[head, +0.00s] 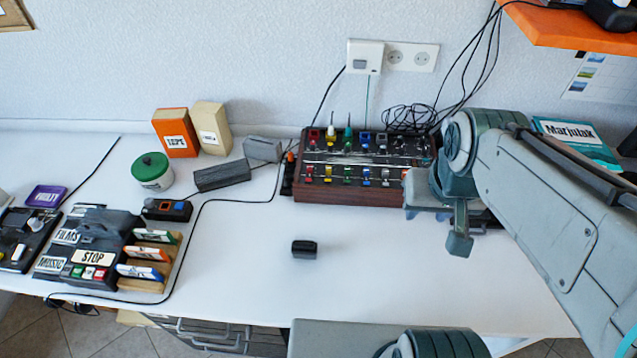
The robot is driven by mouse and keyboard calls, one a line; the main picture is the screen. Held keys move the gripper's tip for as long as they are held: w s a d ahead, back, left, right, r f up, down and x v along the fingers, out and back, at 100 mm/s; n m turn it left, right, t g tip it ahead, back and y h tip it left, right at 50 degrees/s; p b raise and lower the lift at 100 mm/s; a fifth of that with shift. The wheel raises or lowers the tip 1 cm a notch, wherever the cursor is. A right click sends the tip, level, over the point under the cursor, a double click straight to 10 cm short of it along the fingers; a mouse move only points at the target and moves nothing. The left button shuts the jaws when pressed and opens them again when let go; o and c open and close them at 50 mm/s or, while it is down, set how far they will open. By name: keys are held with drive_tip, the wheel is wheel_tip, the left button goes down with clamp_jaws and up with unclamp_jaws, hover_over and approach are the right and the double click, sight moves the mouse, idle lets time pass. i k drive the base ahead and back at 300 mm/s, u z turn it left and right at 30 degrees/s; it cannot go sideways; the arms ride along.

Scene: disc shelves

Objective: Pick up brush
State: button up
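A small black block (304,249), which looks like the brush, lies alone on the white desk (370,275) near the middle. I cannot be sure that it is the brush; its underside is hidden. My arm reaches in from the right, and my gripper (459,240) hangs low at its end, to the right of the block and apart from it. The gripper is in front of the right end of the mixer-like box. Its fingers are not clear enough to tell whether they are open or shut.
A wooden box with coloured knobs (350,190) stands behind the block. A dark grey bar (222,175), a green-lidded jar (152,172) and a labelled STOP device (95,257) are at left. A black cable (235,201) crosses the desk. The desk around the block is clear.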

sight(301, 249)
drive_tip(key=k, duration=0.5)
drive_tip(key=z, duration=2.55)
drive_tip(key=k, duration=1.6)
drive_tip(key=u, duration=1.9)
drive_tip(key=i, duration=0.5)
drive_tip(key=z, duration=0.1)
